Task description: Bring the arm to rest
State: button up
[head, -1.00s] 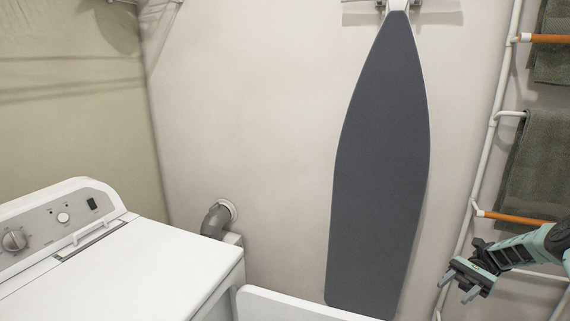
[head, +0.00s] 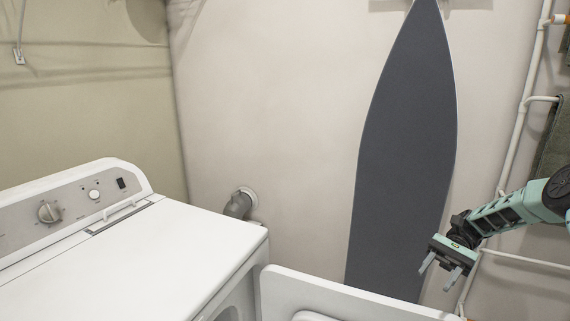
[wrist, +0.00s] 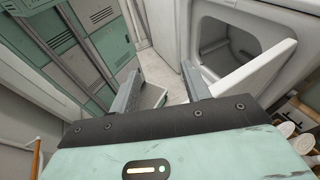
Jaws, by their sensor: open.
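My gripper (head: 441,270) is at the lower right of the head view, in front of the wall and beside the lower part of the ironing board. Its two fingers are apart and nothing is between them. In the wrist view my gripper (wrist: 158,92) also shows open and empty, with the floor and a pale, low object beyond the fingers.
A white washer or dryer (head: 150,255) stands at lower left; its open door (head: 345,294) juts out below my gripper. A dark ironing board (head: 405,150) hangs on the wall. A white pipe rack (head: 524,105) with a towel is at right. Green lockers (wrist: 104,48) show in the wrist view.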

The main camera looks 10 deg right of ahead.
jog(key=s+a+f+n+h+b, duration=0.2)
jog(key=s+a+n+h+b, duration=0.15)
jog(key=a+b, duration=0.55)
jog(key=s+a+f+n+h+b, duration=0.25)
jog(key=a+n+h+b, duration=0.2)
jog(key=a, duration=0.75)
jog(key=s+a+f+n+t+h+b, duration=0.1)
jog(key=s+a+f+n+t+b, duration=0.15)
jog(key=s+f+b, duration=0.35)
jog(key=s+a+f+n+t+h+b, duration=0.1)
jog(key=s+a+n+t+h+b, duration=0.2)
jog(key=s, duration=0.5)
jog(key=s+a+f+n+t+b, duration=0.2)
jog(key=s+f+n+t+b, duration=0.15)
jog(key=s+n+b, duration=0.35)
notch_tip(320, 180, up, 24)
jog(key=m+p, duration=0.2)
jog(key=p, duration=2.3)
jog(key=shift+s+d+f+g, duration=0.15)
jog(key=shift+d+f+g, duration=0.1)
jog(key=shift+g, duration=0.05)
